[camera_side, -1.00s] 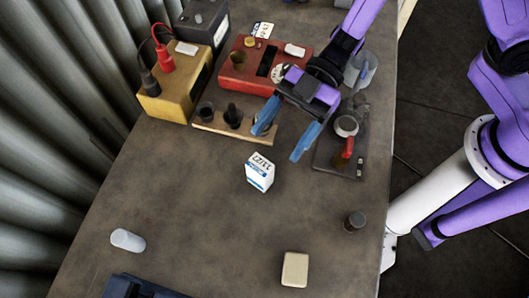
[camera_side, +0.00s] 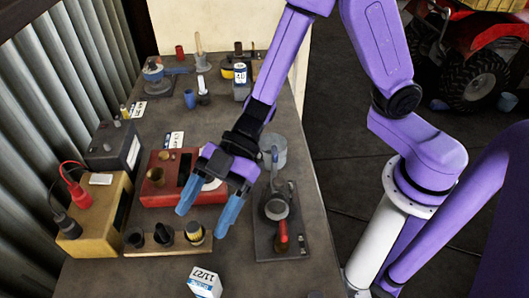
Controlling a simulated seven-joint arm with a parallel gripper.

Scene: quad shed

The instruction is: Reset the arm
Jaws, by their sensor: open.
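My gripper (camera_side: 203,220), purple and black with two blue fingers, hangs over the table on a purple arm. Its fingers are spread apart with nothing seen between them. It is in front of the red box (camera_side: 160,187), partly covering it, close to the right end of the wooden rack (camera_side: 150,250). I cannot tell exactly how high the fingertips are above the table.
A black plate with a red-handled tool (camera_side: 282,240) lies right of the gripper. A white carton (camera_side: 205,283) is in front. A yellow box (camera_side: 90,215) and a black battery-like box (camera_side: 113,150) stand left. Several small things stand at the table's far end.

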